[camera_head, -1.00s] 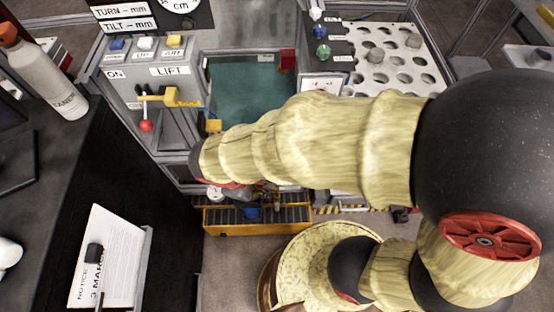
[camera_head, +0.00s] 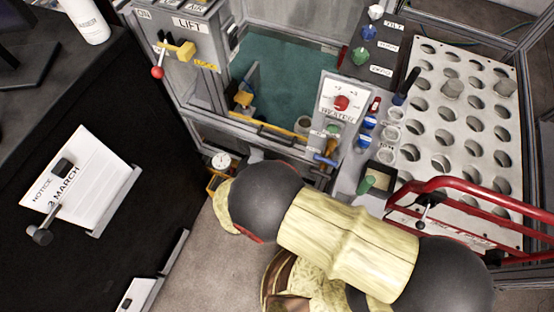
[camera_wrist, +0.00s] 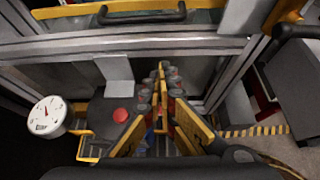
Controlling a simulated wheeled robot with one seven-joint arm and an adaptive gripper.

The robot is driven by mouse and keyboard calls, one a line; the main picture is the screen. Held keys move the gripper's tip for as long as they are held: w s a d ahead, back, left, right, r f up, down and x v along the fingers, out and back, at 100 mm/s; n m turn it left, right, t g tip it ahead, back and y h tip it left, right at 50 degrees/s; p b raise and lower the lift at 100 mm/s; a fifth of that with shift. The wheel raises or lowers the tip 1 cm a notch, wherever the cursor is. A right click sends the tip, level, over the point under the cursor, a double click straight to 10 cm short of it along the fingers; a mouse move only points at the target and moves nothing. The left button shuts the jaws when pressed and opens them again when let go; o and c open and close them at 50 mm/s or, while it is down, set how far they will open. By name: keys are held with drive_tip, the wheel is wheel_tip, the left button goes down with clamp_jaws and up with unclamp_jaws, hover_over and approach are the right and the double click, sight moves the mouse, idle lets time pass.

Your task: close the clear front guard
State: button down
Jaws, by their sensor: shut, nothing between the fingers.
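In the wrist view, a yellow-edged bar with a black handle (camera_wrist: 142,16) runs across the top, in front of the machine frame; it looks like the edge of the clear front guard. In the head view, a yellow rail (camera_head: 268,131) crosses the front of the teal-floored bay. The clear panel itself is hard to make out, so I cannot tell how far open it stands. My gripper (camera_wrist: 162,100) is shut and empty, below the handle and apart from it. In the head view my arm hides the gripper.
A white dial gauge (camera_wrist: 47,116) and a red button (camera_wrist: 121,115) are near my gripper. A control panel marked LIFT (camera_head: 188,38) stands left of the bay. A holed rack (camera_head: 455,130) and red tubular rail (camera_head: 480,190) are at right. A dark bench (camera_head: 60,235) fills the left.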

drive_tip(key=b+x, duration=0.5)
drive_tip(key=x, duration=0.5)
wheel_tip(320, 180, up, 4)
drive_tip(key=shift+w+d+r, duration=0.1)
drive_tip(key=shift+w, duration=0.05)
drive_tip(key=shift+r, duration=0.1)
wheel_tip(320, 180, up, 33)
drive_tip(key=p, duration=2.2)
wheel_tip(320, 180, down, 5)
drive_tip(key=b, duration=0.3)
drive_tip(key=p+v, duration=0.2)
drive_tip(key=v, duration=0.9)
